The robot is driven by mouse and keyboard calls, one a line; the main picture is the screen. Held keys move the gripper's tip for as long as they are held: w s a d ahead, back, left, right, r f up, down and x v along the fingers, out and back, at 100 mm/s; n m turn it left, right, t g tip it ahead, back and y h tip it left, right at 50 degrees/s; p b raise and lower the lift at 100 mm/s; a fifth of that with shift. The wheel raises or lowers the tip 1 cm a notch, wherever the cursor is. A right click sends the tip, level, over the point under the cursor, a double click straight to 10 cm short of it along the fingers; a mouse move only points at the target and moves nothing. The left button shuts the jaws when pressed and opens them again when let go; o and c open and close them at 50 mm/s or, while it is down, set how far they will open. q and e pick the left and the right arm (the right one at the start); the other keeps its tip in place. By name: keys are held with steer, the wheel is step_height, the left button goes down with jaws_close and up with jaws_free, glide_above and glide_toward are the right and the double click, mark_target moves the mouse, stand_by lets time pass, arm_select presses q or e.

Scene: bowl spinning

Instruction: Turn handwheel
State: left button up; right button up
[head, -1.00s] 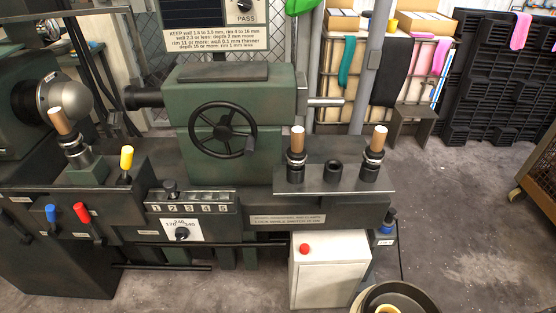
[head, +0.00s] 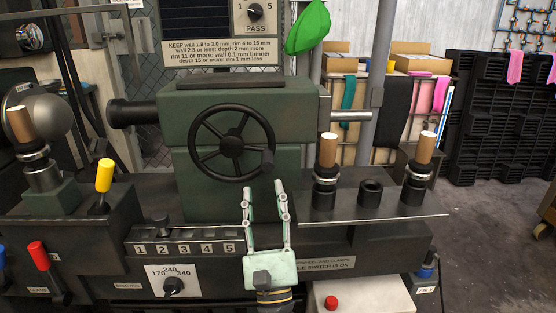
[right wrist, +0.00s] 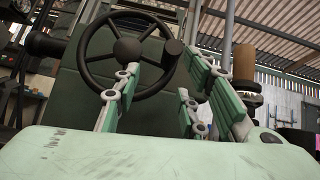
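The black handwheel (head: 232,143) is mounted on the front of the dark green tailstock housing (head: 190,185). Its knob handle (head: 268,160) sits at the wheel's lower right. My pale green right gripper (head: 265,187) is below and just right of the wheel, fingers pointing up, open and empty. In the right wrist view the handwheel (right wrist: 92,62) stands beyond the fingers, its knob (right wrist: 174,47) seen between the fingertips of the gripper (right wrist: 165,82) and apart from them as far as I can tell. My left gripper is not in view.
Two wooden-handled tools (head: 328,150) (head: 426,148) stand on the shelf (head: 375,207) right of the wheel. A yellow lever (head: 104,175) and a red lever (head: 38,255) are at left.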

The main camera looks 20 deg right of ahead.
mark_target(267, 159)
steer(key=w+r, duration=0.1)
steer(key=r, duration=0.1)
steer(key=w+d+r+m+h, duration=0.1)
steer(key=w+r, duration=0.1)
steer(key=w+d+r+m+h, duration=0.1)
steer(key=w+r, duration=0.1)
steer(key=shift+d+r+p, duration=0.1)
steer(key=shift+d+p, duration=0.05)
steer(key=shift+p, duration=0.25)
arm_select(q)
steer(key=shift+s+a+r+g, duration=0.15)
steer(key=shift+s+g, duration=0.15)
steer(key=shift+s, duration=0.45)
arm_select(e)
steer(key=shift+c, duration=0.3)
jaws_close()
